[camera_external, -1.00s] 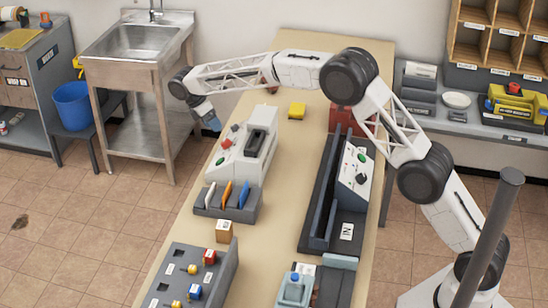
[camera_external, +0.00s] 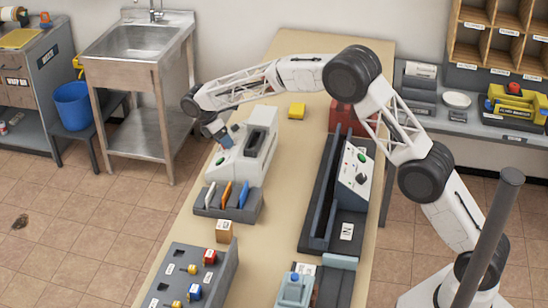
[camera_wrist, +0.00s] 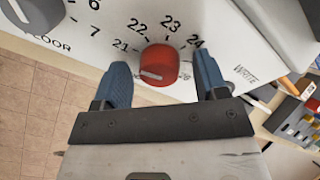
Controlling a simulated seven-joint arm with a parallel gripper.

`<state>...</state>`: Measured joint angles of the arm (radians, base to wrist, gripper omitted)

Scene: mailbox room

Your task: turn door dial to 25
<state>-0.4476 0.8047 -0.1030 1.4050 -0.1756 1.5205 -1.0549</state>
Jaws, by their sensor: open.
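The red dial (camera_wrist: 160,63) shows in the wrist view on a white panel, ringed by the numbers 21, 22, 23 and 24; the lower numbers are partly hidden. A white pointer line on the dial runs toward the left of the picture; its exact reading cannot be told. My gripper (camera_wrist: 162,60) is open, with one blue finger on each side of the dial, and contact cannot be told. In the external view my gripper (camera_external: 217,132) is over the near left face of the white machine (camera_external: 252,160) and hides the red dial.
A grey dial (camera_wrist: 38,12) marked FLOOR sits left of the red one. A WRITE label (camera_wrist: 244,75) is at right. The file rack (camera_external: 228,203) stands in front of the machine. A yellow block (camera_external: 297,111) lies behind it, with bare table around.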

